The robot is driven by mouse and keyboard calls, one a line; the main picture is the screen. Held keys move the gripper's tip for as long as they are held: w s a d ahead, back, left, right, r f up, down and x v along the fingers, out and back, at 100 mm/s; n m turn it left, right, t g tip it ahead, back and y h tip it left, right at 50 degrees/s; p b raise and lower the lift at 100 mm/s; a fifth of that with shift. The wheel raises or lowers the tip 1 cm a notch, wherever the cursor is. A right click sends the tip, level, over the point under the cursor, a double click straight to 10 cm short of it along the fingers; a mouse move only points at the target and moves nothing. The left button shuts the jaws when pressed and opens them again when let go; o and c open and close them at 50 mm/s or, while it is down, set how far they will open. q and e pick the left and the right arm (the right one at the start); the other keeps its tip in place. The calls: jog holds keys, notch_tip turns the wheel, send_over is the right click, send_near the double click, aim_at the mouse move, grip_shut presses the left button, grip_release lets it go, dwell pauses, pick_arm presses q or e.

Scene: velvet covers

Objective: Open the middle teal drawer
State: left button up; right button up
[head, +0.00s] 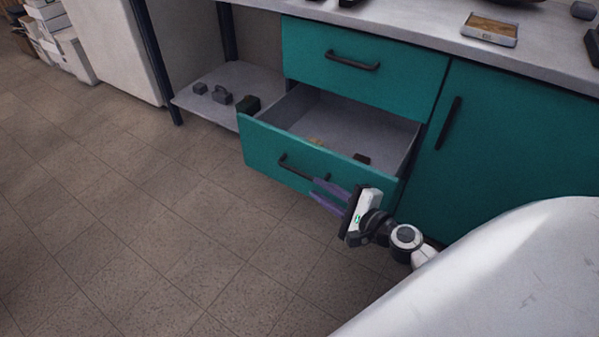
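The teal drawer (262,146) below the top one stands pulled well out, its grey inside showing with a few small items in it. Its dark bar handle (296,167) is on the front panel. My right gripper (312,188) is at the right end of this handle, its two purple fingers parted with a gap between them. I cannot tell whether a finger touches the handle. My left gripper is not in view.
The top teal drawer (400,83) is shut above, and a teal cupboard door (510,150) is shut at the right. A grey low shelf (225,82) holds small dark items. The tiled floor (150,220) in front is clear.

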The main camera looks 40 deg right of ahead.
aim_at(304, 175)
jog(key=shift+m+h, duration=0.3)
jog(key=shift+m, duration=0.1)
jog(key=x, duration=0.7)
jog(key=d+b+x, duration=0.1)
jog(key=x, duration=0.2)
jog(key=shift+w+f, duration=0.1)
jog(key=shift+w, duration=0.15)
jog(key=shift+a, duration=0.1)
grip_shut()
